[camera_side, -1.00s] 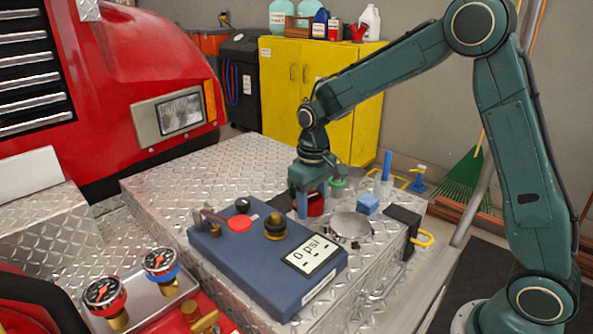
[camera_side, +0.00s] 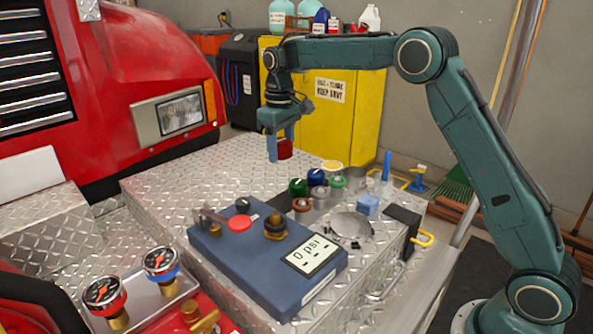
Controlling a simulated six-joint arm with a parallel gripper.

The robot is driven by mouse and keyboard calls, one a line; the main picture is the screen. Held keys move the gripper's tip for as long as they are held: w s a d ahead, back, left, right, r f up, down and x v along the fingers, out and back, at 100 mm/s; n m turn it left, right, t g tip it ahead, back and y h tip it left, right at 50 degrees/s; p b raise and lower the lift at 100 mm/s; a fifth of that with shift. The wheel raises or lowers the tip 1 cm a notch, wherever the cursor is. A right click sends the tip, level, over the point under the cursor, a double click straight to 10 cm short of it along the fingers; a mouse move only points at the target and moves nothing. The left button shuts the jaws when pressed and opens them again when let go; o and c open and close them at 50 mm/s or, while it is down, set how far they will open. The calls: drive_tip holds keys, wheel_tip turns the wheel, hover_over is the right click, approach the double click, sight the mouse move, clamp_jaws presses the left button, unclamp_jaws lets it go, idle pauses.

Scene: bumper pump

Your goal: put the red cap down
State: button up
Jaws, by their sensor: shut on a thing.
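The red cap (camera_side: 285,149) is between the fingers of my gripper (camera_side: 280,148), which is shut on it. The gripper points down above the far part of the diamond-plate bumper (camera_side: 205,180). The cap looks a little above the plate, but I cannot tell the exact gap. One finger hides part of the cap's left side.
Green (camera_side: 298,187), blue (camera_side: 316,177) and other caps stand in a cluster to the right. A blue pump box (camera_side: 225,250) with a psi display lies nearer. The plate left of the gripper is clear. A yellow cabinet (camera_side: 345,115) stands behind.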

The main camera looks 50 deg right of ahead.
drive_tip(key=w+r, duration=0.1)
drive_tip(key=w+d+r, duration=0.1)
drive_tip(key=shift+r+n, duration=0.3)
drive_tip(key=shift+w+d+r, duration=0.15)
drive_tip(key=shift+w+r, duration=0.1)
drive_tip(key=shift+r, duration=0.3)
drive_tip(key=shift+w+d+r, duration=0.1)
drive_tip(key=shift+w+r, duration=0.15)
drive_tip(key=shift+r, duration=0.25)
drive_tip(key=shift+f, duration=0.1)
hover_over(279, 205)
wheel_tip(279, 205, down, 16)
drive_tip(key=shift+r, duration=0.2)
drive_tip(key=shift+f, duration=2.15)
drive_tip(key=shift+f, duration=0.6)
drive_tip(key=o, duration=0.8)
drive_tip(key=shift+o, duration=0.5)
drive_tip(key=shift+f, duration=0.1)
